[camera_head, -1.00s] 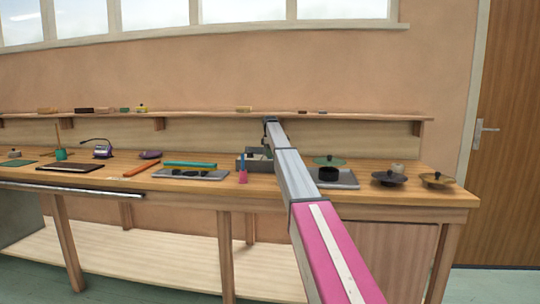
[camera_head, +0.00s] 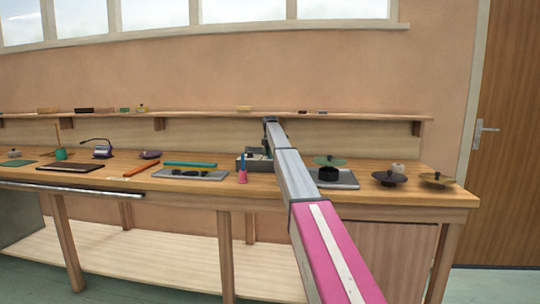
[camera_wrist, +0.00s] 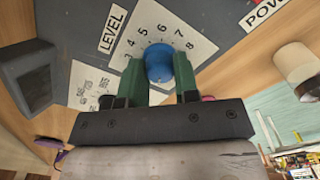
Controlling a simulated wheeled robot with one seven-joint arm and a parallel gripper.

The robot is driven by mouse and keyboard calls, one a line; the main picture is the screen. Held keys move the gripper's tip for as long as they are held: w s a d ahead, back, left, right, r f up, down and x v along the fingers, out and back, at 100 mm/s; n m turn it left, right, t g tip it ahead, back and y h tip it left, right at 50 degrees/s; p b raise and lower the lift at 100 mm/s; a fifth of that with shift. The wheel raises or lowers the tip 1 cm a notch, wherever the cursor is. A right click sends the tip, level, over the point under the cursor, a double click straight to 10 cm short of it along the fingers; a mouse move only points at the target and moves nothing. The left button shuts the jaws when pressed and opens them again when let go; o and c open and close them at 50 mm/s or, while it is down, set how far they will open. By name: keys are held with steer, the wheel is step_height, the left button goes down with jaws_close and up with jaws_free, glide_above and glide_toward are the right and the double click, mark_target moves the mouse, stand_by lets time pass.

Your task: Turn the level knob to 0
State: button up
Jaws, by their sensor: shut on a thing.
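The level knob (camera_wrist: 158,62) is blue and round. In the wrist view it sits on a white dial plate (camera_wrist: 190,42) with numbers, several of them readable, beside a label (camera_wrist: 112,28) reading LEVEL. My gripper (camera_wrist: 160,75) has its two green fingers on either side of the knob and is shut on it. The lower part of the dial is hidden behind the fingers, and I cannot tell where the knob points. In the head view, the grey box (camera_head: 250,164) on the bench is partly hidden behind my arm.
A label reading POWER (camera_wrist: 264,12) is at the upper right of the panel. A grey tray (camera_head: 346,181) with a black pot and dark lids (camera_head: 389,178) are to the right.

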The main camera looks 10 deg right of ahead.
stand_by(0.4)
steer(key=o, duration=0.9)
steer(key=shift+r, duration=0.1)
step_height(320, 180, up, 11)
steer(key=shift+f, duration=0.15)
